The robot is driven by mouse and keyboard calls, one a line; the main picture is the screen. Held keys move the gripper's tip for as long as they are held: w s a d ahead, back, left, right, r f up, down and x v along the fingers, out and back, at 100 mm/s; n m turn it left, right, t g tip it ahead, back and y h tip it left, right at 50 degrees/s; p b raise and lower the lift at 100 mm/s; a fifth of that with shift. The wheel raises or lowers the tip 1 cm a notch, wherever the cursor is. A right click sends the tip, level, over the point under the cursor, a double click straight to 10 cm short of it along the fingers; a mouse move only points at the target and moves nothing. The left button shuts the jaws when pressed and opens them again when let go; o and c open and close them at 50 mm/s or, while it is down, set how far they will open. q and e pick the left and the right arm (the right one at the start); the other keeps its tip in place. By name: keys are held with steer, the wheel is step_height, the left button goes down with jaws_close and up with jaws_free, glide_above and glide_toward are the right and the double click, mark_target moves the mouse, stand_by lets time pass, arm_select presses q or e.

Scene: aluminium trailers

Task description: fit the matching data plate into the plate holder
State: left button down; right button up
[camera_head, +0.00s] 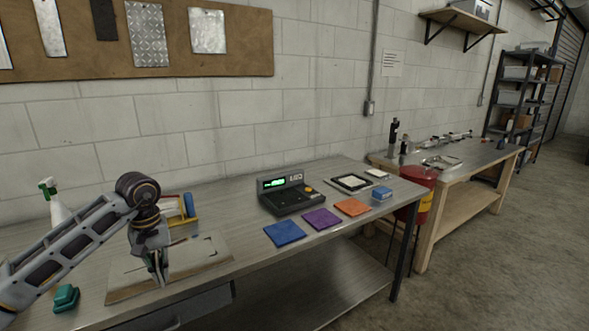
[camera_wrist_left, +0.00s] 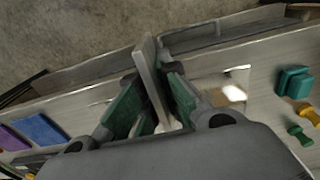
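My left gripper (camera_head: 158,268) reaches down over a flat light board (camera_head: 203,257) on the near left of the bench. In the left wrist view its green-padded fingers (camera_wrist_left: 158,103) stand on both sides of a thin grey plate (camera_wrist_left: 152,76), seen nearly edge-on, and appear closed on it. The plate's face and any marking cannot be read. The board has dark corner marks; whether it is the plate holder I cannot tell. A dark-framed pale panel (camera_head: 352,183) lies farther right. My right gripper is not in view.
A dark display unit (camera_head: 290,194) stands at the bench's middle. A green object (camera_head: 66,297) and spray bottle (camera_head: 54,204) are at left.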

arm_select(q)
steer(key=shift+s, duration=0.15)
steer(key=d+f+m+p, duration=0.1)
steer(key=d+f+m, duration=0.5)
steer(key=d+f, duration=0.6)
steer(key=shift+s+d+f, duration=0.15)
steer(key=shift+s+f, duration=0.25)
steer(key=shift+f, duration=0.2)
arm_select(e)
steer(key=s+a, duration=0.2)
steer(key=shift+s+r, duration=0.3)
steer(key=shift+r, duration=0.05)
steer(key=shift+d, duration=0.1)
